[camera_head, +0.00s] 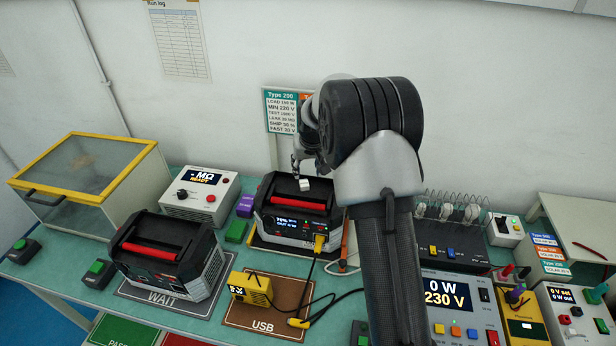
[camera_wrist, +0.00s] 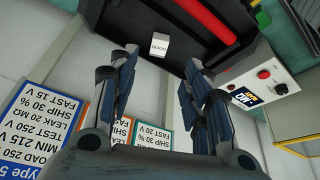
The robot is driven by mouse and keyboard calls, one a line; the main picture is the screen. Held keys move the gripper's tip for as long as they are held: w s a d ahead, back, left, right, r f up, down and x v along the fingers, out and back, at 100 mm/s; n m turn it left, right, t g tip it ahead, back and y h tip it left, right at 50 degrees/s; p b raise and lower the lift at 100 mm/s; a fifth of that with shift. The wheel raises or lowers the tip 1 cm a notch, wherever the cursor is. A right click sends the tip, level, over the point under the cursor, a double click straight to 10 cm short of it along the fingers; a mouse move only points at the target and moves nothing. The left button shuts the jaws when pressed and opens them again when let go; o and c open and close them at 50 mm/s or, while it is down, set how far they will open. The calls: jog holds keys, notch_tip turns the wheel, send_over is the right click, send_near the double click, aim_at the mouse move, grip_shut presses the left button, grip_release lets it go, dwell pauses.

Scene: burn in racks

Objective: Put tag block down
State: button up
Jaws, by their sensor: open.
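The tag block is a small white block (camera_head: 304,185) on top of a black power station (camera_head: 274,208) with a red handle, near the back edge of its top. In the head view my gripper (camera_head: 299,163) is just above and behind the block, partly hidden by my arm.
A second power station (camera_head: 167,258) stands on the WAIT mat at left. A yellow block (camera_head: 251,288) with a cable sits on the USB mat. A MΩ meter (camera_head: 199,195) stands left of the power station. Type signs (camera_head: 281,110) stand behind, close to my gripper.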

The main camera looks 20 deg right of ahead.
jog(key=s+a+r+n, duration=0.1)
jog(key=s+a+r, duration=0.4)
jog(key=s+r, duration=0.45)
jog(key=s+a+r, duration=0.5)
jog(key=s+r, duration=0.4)
jog(key=s, duration=0.2)
jog(key=s+a, duration=0.2)
jog(key=s, duration=0.9)
jog(key=s+a+f+n+y, duration=0.1)
jog(key=s+a, duration=0.1)
jog(key=s, duration=0.9)
jog(key=shift+f, duration=0.2)
notch_tip(320, 180, down, 8)
jog(key=b, duration=0.8)
